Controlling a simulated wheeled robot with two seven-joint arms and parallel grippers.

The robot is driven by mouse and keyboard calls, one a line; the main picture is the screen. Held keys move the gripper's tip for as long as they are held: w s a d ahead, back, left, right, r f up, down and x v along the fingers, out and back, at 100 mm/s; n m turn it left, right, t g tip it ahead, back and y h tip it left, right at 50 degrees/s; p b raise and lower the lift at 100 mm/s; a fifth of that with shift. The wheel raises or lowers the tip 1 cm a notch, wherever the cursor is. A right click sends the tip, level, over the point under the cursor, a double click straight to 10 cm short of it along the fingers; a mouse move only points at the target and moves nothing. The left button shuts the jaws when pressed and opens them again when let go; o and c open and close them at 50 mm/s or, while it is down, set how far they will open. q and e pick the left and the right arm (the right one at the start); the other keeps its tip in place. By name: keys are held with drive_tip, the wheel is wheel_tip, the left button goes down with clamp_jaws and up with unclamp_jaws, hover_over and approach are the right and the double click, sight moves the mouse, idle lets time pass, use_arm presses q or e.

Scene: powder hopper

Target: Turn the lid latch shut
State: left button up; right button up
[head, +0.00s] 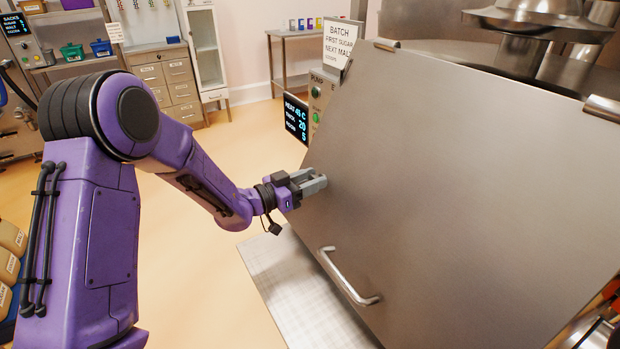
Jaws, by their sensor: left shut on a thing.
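The hopper lid is a large flat steel panel (450,190) that slopes across the right half of the head view. It has a bar handle (348,279) near its lower left edge. My left gripper (316,182) is at the lid's left edge, below the control box. Its grey fingers are shut on a small part there, which I take to be the lid latch; the fingers hide nearly all of it, so its angle cannot be told. My right gripper is not in view.
A control box with a lit display (296,117) and a batch sign (340,43) stand just behind the gripper. A steel ledge (290,285) lies below the lid. Hinges (603,107) show at the lid's top edge. The floor (200,270) beside the hopper is clear.

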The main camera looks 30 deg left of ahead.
use_arm(q)
drive_tip(key=n+y+p, duration=0.2)
drive_tip(key=n, duration=0.1)
drive_tip(key=r+n+y+p, duration=0.1)
drive_tip(key=n+p, duration=0.1)
drive_tip(key=n, duration=0.1)
drive_tip(key=shift+w+n+t+y, duration=0.1)
drive_tip(key=shift+n+t+y, duration=0.2)
drive_tip(key=shift+t+y, duration=0.1)
drive_tip(key=n+y+p, duration=0.1)
drive_tip(key=n+p, duration=0.1)
drive_tip(key=n, duration=0.1)
drive_tip(key=n+y+p, duration=0.2)
drive_tip(key=n+p, duration=0.1)
drive_tip(key=shift+a+r+n+g, duration=0.1)
drive_tip(key=shift+r+n+g, duration=0.05)
drive_tip(key=shift+n+g, duration=0.25)
drive_tip(key=n+g+y+p, duration=0.1)
drive_tip(key=n+p, duration=0.2)
drive_tip(key=n, duration=0.1)
drive_tip(key=shift+w+p, duration=0.1)
drive_tip(key=shift+p, duration=0.3)
drive_tip(key=shift+f+n+g+y+p, duration=0.25)
drive_tip(key=shift+n+g+y+p, duration=0.4)
drive_tip(key=shift+n, duration=0.65)
drive_tip(key=o, duration=1.1)
drive_tip(key=shift+c, duration=0.2)
drive_tip(key=shift+f, duration=0.2)
